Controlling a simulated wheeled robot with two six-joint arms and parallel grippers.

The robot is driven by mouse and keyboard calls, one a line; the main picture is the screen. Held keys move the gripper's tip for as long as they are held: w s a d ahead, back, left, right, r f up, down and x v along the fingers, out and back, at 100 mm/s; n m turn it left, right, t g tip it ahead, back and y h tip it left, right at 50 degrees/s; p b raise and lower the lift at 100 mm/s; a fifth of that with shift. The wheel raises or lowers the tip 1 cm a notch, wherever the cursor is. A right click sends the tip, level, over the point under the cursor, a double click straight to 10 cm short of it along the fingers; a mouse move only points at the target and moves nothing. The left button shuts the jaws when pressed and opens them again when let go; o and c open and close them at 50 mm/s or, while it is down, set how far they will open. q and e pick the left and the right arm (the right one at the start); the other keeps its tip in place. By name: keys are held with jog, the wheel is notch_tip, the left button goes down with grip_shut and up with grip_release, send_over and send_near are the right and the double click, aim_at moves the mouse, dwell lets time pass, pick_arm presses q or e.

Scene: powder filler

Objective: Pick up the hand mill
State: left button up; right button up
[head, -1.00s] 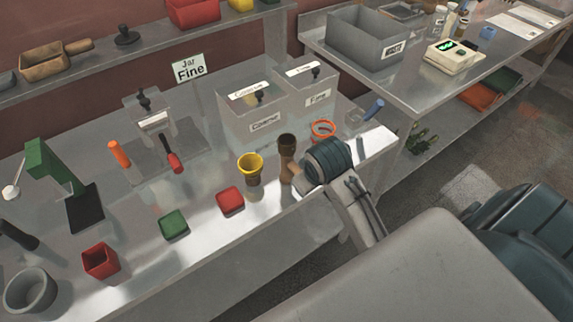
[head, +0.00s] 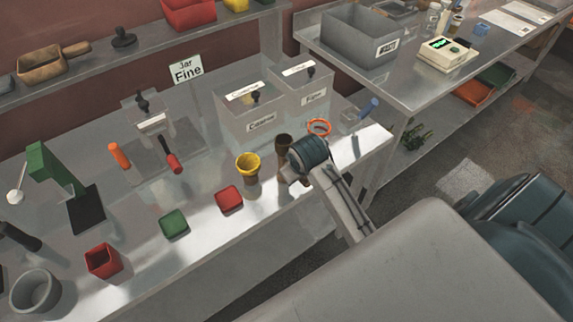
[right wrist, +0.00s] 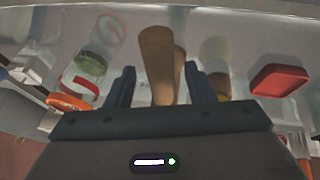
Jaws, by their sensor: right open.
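The hand mill appears to be the brown upright cylinder (head: 284,142) near the table's front right, between the yellow-topped cup and the orange ring; my right wrist partly hides it in the head view. In the right wrist view the tan-brown mill (right wrist: 156,50) reaches in between the two dark fingers of my right gripper (right wrist: 160,88). The gripper is open, with a finger on each side and visible gaps. Whether the mill's lower part touches anything of the gripper is hidden. My left gripper is in neither view.
Clear bins labelled Coarse (head: 246,120) and Fine (head: 312,84) stand behind. The front edge of the table is close.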

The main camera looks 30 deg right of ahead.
jog(key=shift+p+x, duration=0.3)
jog(key=shift+x, duration=1.15)
jog(key=shift+c, duration=0.2)
grip_shut()
jog(key=shift+w+r, duration=0.1)
jog(key=shift+r, duration=0.05)
